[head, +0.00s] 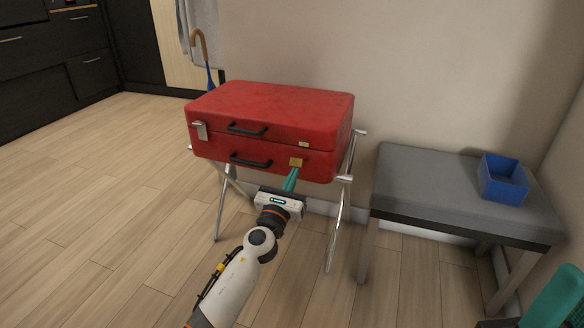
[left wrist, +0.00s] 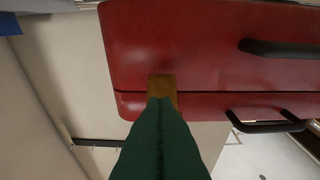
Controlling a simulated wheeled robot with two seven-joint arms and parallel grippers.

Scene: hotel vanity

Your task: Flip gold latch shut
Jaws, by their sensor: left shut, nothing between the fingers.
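The red suitcase (head: 268,115) lies closed on a folding stand. The gold latch (head: 296,162) is on the right of its front, with its plate on the lower half below the seam. A small pale gold catch (head: 304,144) sits above it on the lid, apart from the plate. My left gripper (head: 290,180) is shut and empty, its teal fingertips just below the latch. In the left wrist view the fingers (left wrist: 160,135) reach up to the gold latch (left wrist: 162,85) and hide part of it; contact is unclear.
A silver latch (head: 201,131) is on the suitcase's left front, and two black handles (head: 248,129) are on the front. The metal stand (head: 333,215) has crossed legs. A grey bench (head: 440,185) with a blue box (head: 503,180) stands right. The floor at left is clear.

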